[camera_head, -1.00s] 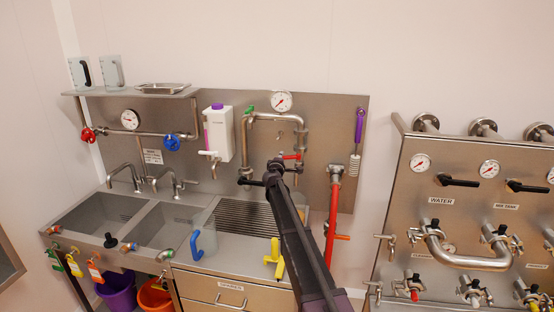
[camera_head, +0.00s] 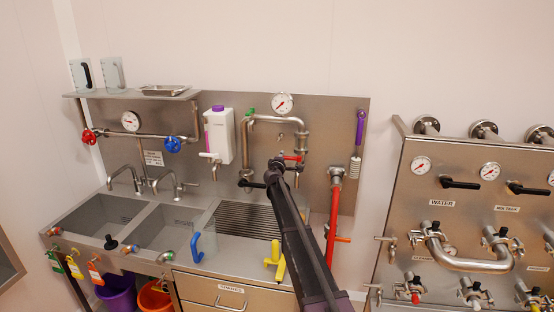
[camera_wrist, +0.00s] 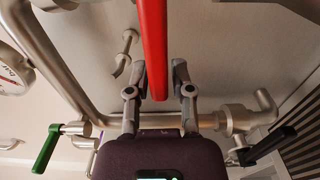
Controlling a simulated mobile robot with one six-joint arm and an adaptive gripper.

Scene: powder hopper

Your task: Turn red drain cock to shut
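The red cock lever (camera_head: 292,157) sticks out to the left from the bent steel pipe (camera_head: 301,140) on the back panel, above the drainboard. In the wrist view the red lever (camera_wrist: 153,45) reaches down from the top edge, its free end between my two fingers. My gripper (camera_wrist: 161,70) is open around it. A gap shows on the right finger's side; the lever lies close to the left finger, and I cannot tell if they touch. In the head view my gripper (camera_head: 279,165) is small and dark, partly hiding the pipe near the lever.
A green lever (camera_wrist: 46,148) and a black lever (camera_wrist: 270,146) sit on the same pipework. A pressure gauge (camera_head: 282,104) tops the pipe. A red hose (camera_head: 332,210) hangs to the right. The sink and drainboard (camera_head: 245,218) lie below.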

